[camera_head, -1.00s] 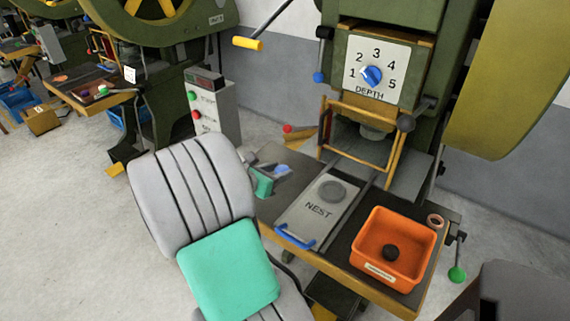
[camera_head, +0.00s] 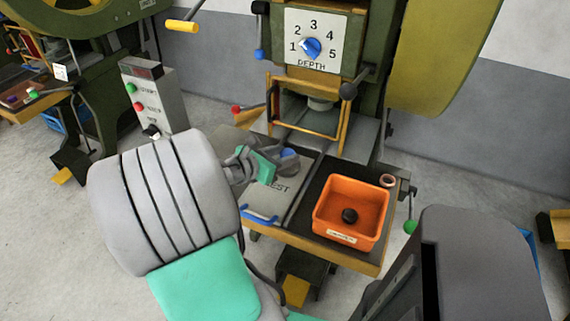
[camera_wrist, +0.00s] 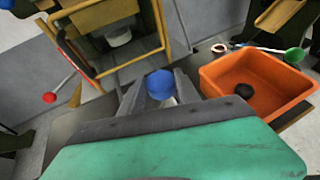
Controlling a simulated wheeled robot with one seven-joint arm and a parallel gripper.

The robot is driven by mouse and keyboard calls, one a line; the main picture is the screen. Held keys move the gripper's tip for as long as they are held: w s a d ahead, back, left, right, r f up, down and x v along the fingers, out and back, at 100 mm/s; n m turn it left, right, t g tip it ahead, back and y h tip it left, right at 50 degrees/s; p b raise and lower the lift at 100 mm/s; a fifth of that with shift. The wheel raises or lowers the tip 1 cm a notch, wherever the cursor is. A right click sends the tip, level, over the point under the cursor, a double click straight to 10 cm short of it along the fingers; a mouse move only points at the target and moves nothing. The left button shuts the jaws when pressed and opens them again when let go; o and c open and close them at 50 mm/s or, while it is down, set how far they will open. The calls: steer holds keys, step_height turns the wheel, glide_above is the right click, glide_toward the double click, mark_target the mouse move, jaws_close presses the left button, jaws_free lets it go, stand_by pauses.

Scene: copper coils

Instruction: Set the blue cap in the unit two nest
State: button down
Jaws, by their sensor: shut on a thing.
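The blue cap (camera_wrist: 160,85) is held between the fingers of my gripper (camera_wrist: 160,92) in the wrist view. In the head view the blue cap (camera_head: 288,153) shows at the tip of my gripper (camera_head: 284,160), over the far part of the plate marked NEST (camera_head: 262,203). My gripper is shut on the cap. The hand hides the round nest recess and part of the lettering. I cannot tell the cap's exact height above the plate.
An orange bin (camera_head: 372,196) holding a dark round piece (camera_head: 349,216) stands right of the plate. A copper-coloured ring (camera_head: 387,180) lies by the bin's back corner. The press with a DEPTH dial (camera_head: 311,47) and a yellow guard frame (camera_head: 343,130) rises behind the plate.

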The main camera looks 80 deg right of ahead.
steer(key=d+f, duration=0.2)
steer(key=w+d+f+b, duration=0.1)
steer(key=d+f, duration=0.1)
steer(key=d, duration=0.1)
steer(key=w+d+f, duration=0.1)
steer(key=d+f, duration=0.1)
steer(key=f, duration=0.1)
steer(key=shift+d+b, duration=0.35)
steer(key=f, duration=0.2)
steer(key=f+b, duration=0.1)
steer(key=shift+d+f, duration=0.3)
